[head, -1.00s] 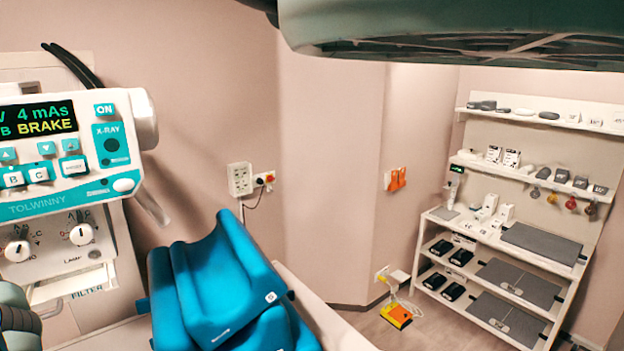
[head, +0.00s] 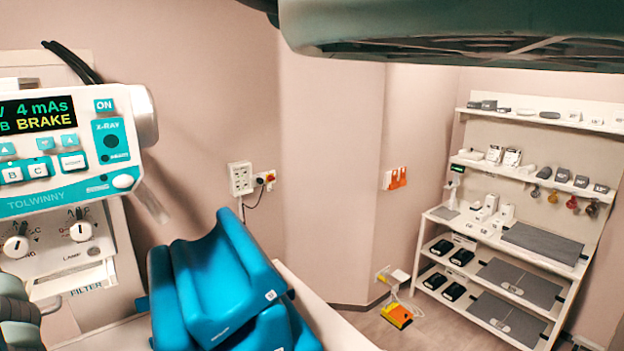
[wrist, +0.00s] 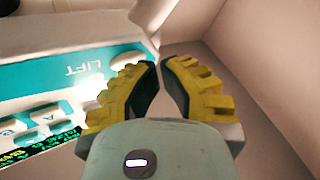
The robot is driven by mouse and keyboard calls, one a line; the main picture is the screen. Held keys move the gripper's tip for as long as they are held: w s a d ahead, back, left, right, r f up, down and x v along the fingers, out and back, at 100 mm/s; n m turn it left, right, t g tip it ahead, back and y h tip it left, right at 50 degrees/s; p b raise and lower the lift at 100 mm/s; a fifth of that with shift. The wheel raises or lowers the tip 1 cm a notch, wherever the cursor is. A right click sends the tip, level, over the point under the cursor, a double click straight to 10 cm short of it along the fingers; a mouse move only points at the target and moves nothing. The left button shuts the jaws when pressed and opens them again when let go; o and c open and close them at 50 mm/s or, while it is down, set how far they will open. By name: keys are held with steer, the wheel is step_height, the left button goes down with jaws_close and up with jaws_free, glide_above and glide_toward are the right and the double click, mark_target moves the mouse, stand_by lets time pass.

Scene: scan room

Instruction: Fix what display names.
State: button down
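The display (head: 38,114) on the X-ray unit's white and teal control panel (head: 60,205) reads "4 mAs" and "BRAKE" in the head view; its left end is cut off. Several buttons and two white knobs (head: 16,247) (head: 81,231) sit below it. An ON button (head: 104,105) is at upper right. In the wrist view the panel (wrist: 70,70) appears upside down, with the word LIFT and lettered keys. My gripper (wrist: 160,64) has yellow fingers whose tips nearly meet, holding nothing, beside the panel's edge. Whether it touches the panel is unclear.
Blue cushions (head: 225,285) are stacked right of the panel. A wall socket box (head: 240,179) is behind. A shelf rack (head: 530,235) with small items stands at right. An orange-yellow device (head: 397,315) lies on the floor. Part of my arm (head: 15,310) shows at lower left.

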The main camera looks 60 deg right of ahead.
steer(key=shift+s+a, duration=0.25)
steer(key=shift+s, duration=0.55)
steer(key=shift+s+a+b, duration=0.15)
steer(key=shift+s+a, duration=0.1)
steer(key=shift+s, duration=0.55)
steer(key=shift+s+a+b, duration=0.15)
steer(key=shift+s+a, duration=0.15)
steer(key=shift+s, duration=0.5)
steer(key=shift+s+a+b, duration=0.15)
steer(key=shift+s+a, duration=0.1)
steer(key=shift+s, duration=0.55)
